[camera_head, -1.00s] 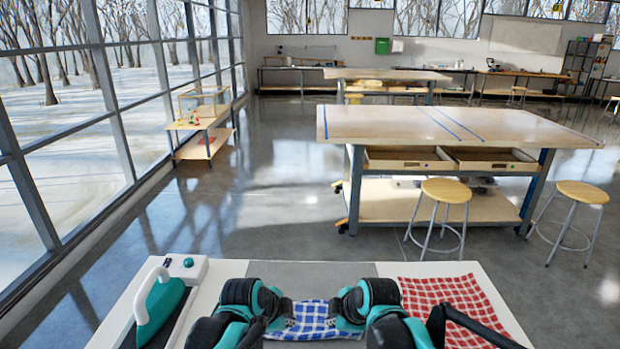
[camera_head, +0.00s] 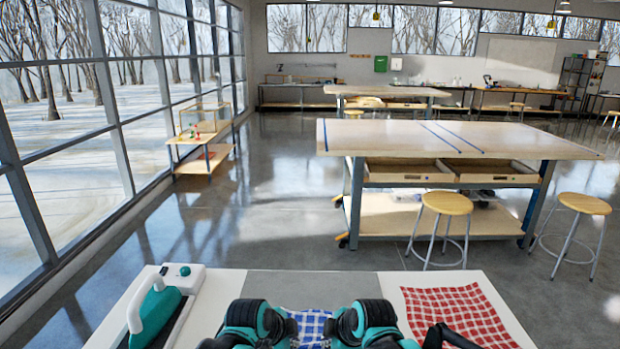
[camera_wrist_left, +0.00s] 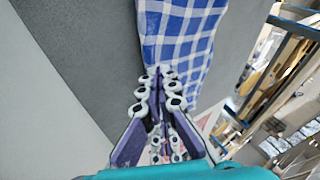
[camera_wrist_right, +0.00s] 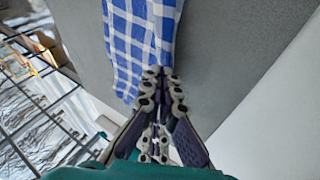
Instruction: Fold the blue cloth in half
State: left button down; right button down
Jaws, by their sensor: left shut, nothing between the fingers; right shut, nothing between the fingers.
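The blue checked cloth (camera_head: 311,324) lies on the grey mat (camera_head: 310,287) at the front of the table, mostly hidden behind my arms in the head view. In the left wrist view the cloth (camera_wrist_left: 180,45) reaches to the tips of my left gripper (camera_wrist_left: 168,75). In the right wrist view the cloth (camera_wrist_right: 140,45) reaches to the tips of my right gripper (camera_wrist_right: 158,75). Both grippers look closed, with fingertips together at the cloth's edge and nothing visibly gripped. How the cloth's layers lie is hidden.
A teal iron (camera_head: 155,312) stands on its rest at the table's left. A red checked cloth (camera_head: 460,316) lies flat at the right. The grey mat is bare beyond the blue cloth. A workbench (camera_head: 450,138) and stools (camera_head: 447,205) stand farther off.

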pick_arm(q)
jog(key=shift+f+p, duration=0.3)
jog(key=shift+f, duration=0.1)
pick_arm(e)
jog(key=shift+r, duration=0.25)
jog(key=shift+f, duration=0.4)
